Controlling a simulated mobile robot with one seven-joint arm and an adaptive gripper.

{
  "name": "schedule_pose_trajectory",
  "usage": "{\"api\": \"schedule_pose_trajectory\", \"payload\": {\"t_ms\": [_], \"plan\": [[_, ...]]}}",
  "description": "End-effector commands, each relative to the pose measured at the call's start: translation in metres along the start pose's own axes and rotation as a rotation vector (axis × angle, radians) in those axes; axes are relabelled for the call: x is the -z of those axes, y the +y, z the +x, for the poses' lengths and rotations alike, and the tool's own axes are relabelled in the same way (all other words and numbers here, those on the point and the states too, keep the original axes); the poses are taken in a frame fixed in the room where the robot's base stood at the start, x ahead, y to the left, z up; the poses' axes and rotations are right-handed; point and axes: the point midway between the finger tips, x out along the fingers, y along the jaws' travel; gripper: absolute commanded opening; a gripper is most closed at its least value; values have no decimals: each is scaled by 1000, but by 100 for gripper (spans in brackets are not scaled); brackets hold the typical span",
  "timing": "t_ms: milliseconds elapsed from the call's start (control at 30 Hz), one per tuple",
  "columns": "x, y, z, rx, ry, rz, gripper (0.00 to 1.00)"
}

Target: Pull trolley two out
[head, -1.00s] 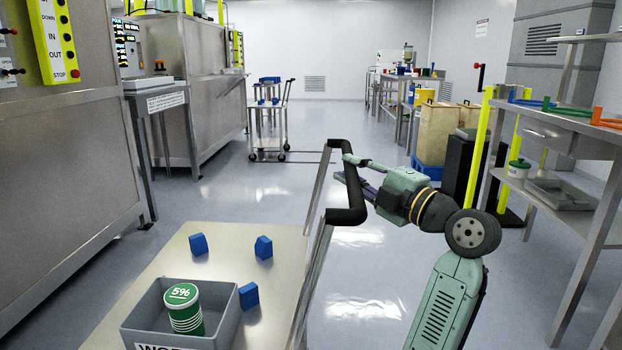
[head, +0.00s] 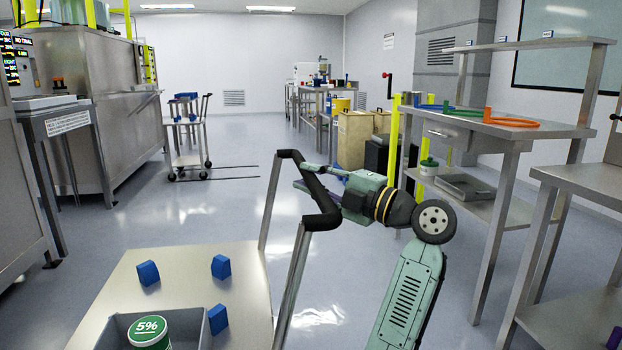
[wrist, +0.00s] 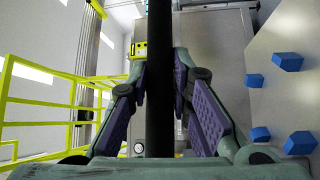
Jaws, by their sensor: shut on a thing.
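A steel trolley (head: 125,280) stands in front of me at the lower left in the head view. I cannot read a number on it. Its black-sleeved push handle (head: 331,213) rises at its right side. My gripper (head: 306,187) is shut on this handle. In the wrist view the black handle bar (wrist: 160,95) runs upright between the purple finger pads of my gripper (wrist: 161,60). A grey bin (head: 195,325) holding a green tub marked 5% (head: 150,333) is on the trolley top, with several blue blocks (head: 221,267) beside it.
Another trolley (head: 186,160) stands farther off at the left, by a steel cabinet (head: 115,95). A steel shelf table (head: 500,128) and another bench (head: 580,180) line the right side. Open floor (head: 225,215) lies beyond the near trolley.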

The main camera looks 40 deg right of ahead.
Motion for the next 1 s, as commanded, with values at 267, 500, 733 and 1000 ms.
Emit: {"api": "schedule_pose_trajectory", "payload": {"t_ms": [267, 500, 733, 1000], "plan": [[-1, 3, 0, -9, -5, -2, 36], [-1, 2, 0, -7, -4, -1, 40], [-1, 1, -10, -6, -6, 0, 40], [-1, 2, -64, -8, -7, -1, 40]]}}
